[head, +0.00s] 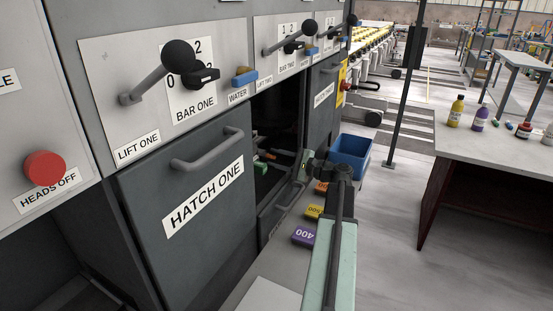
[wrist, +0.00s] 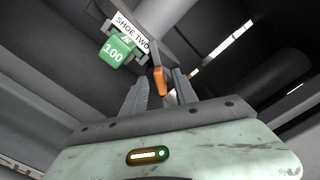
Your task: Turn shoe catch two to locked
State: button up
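The shoe two catch (wrist: 160,82) shows in the wrist view as a small orange lever beside the white SHOE TWO label (wrist: 132,30). My gripper (wrist: 160,88) has one finger on each side of the lever, with a gap still visible between them. I cannot tell whether either finger touches it. A green block marked 100 (wrist: 117,50) is just left of the label. In the head view my arm reaches towards the dark opening beside hatch one, and the catch cannot be made out there.
The closed HATCH ONE door (head: 190,210) stands left of the opening. Purple (head: 304,236), yellow (head: 314,211) and orange (head: 321,187) numbered blocks lie on a ledge close to my arm. A blue bin (head: 350,155) is behind. A table with bottles (head: 490,150) is at right.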

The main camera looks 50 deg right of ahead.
grip_shut()
jog(key=shift+n, duration=0.9)
jog(key=shift+f+n, duration=0.15)
jog(key=shift+n, duration=2.15)
jog(key=shift+a, duration=0.1)
grip_release()
